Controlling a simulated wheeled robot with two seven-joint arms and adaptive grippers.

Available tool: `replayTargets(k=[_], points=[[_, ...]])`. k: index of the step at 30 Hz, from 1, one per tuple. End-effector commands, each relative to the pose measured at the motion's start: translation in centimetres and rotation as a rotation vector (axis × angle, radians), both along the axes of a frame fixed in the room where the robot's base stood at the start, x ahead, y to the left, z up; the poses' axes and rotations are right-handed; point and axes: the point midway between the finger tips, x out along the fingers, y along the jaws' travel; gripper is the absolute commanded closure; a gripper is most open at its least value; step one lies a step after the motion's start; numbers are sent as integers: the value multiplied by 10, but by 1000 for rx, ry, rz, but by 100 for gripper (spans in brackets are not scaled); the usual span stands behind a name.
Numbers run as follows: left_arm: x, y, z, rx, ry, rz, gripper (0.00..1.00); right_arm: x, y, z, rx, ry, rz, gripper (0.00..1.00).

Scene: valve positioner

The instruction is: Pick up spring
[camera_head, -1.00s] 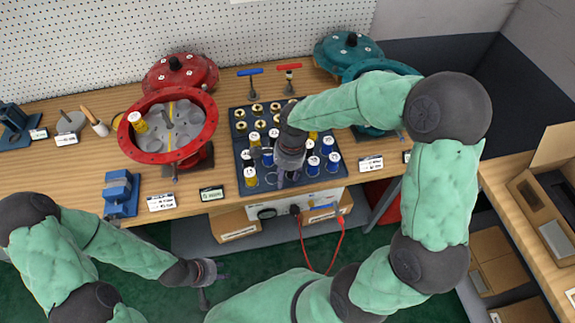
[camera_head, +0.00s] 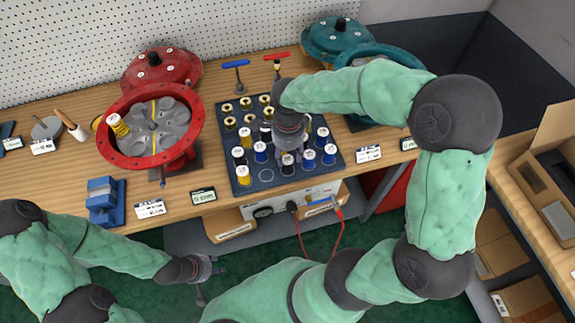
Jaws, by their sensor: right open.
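Springs with white tops and blue, yellow or black sides stand in a dark tray (camera_head: 311,177) on the bench. A yellow spring (camera_head: 243,175) stands at the tray's front left, and a blue spring (camera_head: 329,156) at its right. Another yellow spring (camera_head: 117,126) sits in the left part of the open red housing (camera_head: 187,142). My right gripper (camera_head: 288,155) is open and points down among the springs in the tray's middle. It hides some of them, and I cannot tell whether it touches one. My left gripper (camera_head: 207,278) hangs low, off the bench's front; its jaw state is unclear.
A red cover (camera_head: 160,72) lies behind the housing, and teal housing parts (camera_head: 340,42) stand at the back right. Two T-handled tools, blue (camera_head: 236,66) and red (camera_head: 277,58), stand behind the tray. A blue vise-like block (camera_head: 104,203) is at the front left.

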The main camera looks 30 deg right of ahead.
Motion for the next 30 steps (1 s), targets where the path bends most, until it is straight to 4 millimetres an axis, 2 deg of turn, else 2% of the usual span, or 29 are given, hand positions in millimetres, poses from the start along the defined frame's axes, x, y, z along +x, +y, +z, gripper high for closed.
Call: replayTargets(k=[12,19,20,24,25,30], points=[[0,0,-23,0,0,0,60,3,0,-49,1,2,0,54],[0,0,-22,0,0,0,60,3,0,-50,1,0,0,54],[0,0,-22,0,0,0,60,3,0,-50,1,0,0,57],[0,0,-22,0,0,0,60,3,0,-50,1,0,1,96],[0,0,-22,0,0,0,60,3,0,-50,1,0,1,100],[0,0,-22,0,0,0,60,3,0,-50,1,0,1,100]])
